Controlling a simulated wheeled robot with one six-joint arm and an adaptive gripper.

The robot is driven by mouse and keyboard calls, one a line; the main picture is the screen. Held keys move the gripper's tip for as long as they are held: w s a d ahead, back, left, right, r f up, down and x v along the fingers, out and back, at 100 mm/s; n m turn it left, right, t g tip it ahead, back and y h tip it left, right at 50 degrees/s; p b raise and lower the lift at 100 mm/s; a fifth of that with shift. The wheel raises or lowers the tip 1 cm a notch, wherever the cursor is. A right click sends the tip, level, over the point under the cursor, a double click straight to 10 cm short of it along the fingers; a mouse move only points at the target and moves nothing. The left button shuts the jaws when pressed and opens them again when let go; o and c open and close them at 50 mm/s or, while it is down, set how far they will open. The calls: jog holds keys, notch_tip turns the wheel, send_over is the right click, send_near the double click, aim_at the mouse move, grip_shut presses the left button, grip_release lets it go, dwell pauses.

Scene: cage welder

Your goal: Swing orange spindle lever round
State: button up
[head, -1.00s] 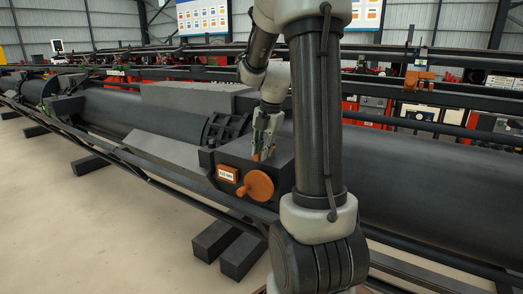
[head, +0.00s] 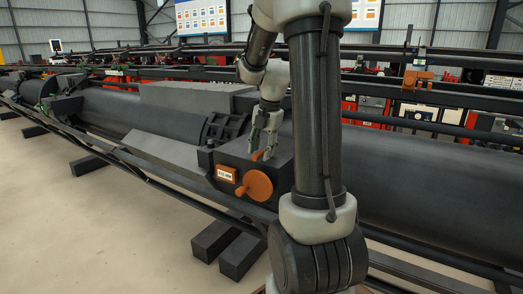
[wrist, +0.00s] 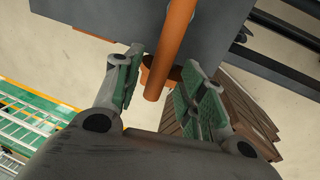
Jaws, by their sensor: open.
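The orange spindle lever (head: 258,155) sticks up at the dark machine block, just above and behind an orange handwheel, in the head view. My gripper (head: 265,148) is right at it, pointing down. In the wrist view the lever (wrist: 165,60) is a long orange bar running between the two green-padded fingers of my gripper (wrist: 163,75). The fingers are open, with a visible gap to the left of the bar. The right finger is close to the bar; whether it touches cannot be told. The lever's foot is partly hidden in the head view.
A large dark cylinder (head: 420,190) runs off to the right. A long rail passes in front, with dark floor blocks (head: 241,256). Open pale floor lies at left.

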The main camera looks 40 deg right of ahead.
notch_tip(320, 180, up, 11)
jog(key=s, duration=0.2)
jog(key=shift+d+r, duration=0.15)
jog(key=shift+d, duration=0.25)
jog(key=s+a+f+m+t, duration=0.1)
jog(key=s+a+f+m, duration=0.1)
jog(key=s+a+m, duration=0.5)
jog(key=s+a+f+m+t, duration=0.1)
jog(key=s+a+m, duration=0.6)
jog(key=m, duration=0.8)
jog(key=shift+s+a+f+h, duration=0.35)
jog(key=shift+s+f+h, duration=0.05)
jog(key=shift+s, duration=1.45)
